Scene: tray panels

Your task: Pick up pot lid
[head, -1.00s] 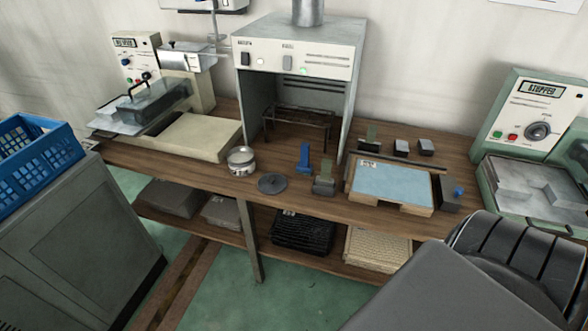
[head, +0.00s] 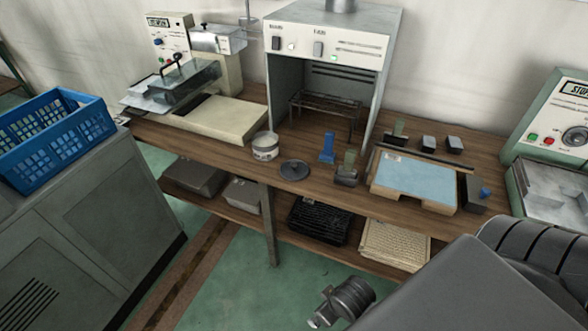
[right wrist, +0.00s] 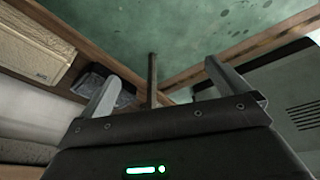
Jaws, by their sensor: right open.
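The pot lid (head: 295,170), a dark flat disc with a small knob, lies on the wooden bench near its front edge. A small pale pot (head: 265,146) stands just behind and left of it. My right gripper (right wrist: 163,82) is open and empty in the right wrist view, its two fingers spread apart, with floor and bench framing beyond them. The lid cannot be made out in that view. In the head view, a part of my right arm shows low, in front of the bench and well below the lid. My left gripper is not in view.
A blue upright block (head: 327,148) and a grey holder (head: 346,172) stand right of the lid. A tray with a blue panel (head: 412,178) lies farther right. A metal hood (head: 330,40) stands behind. A blue crate (head: 52,138) sits on a grey cabinet at left.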

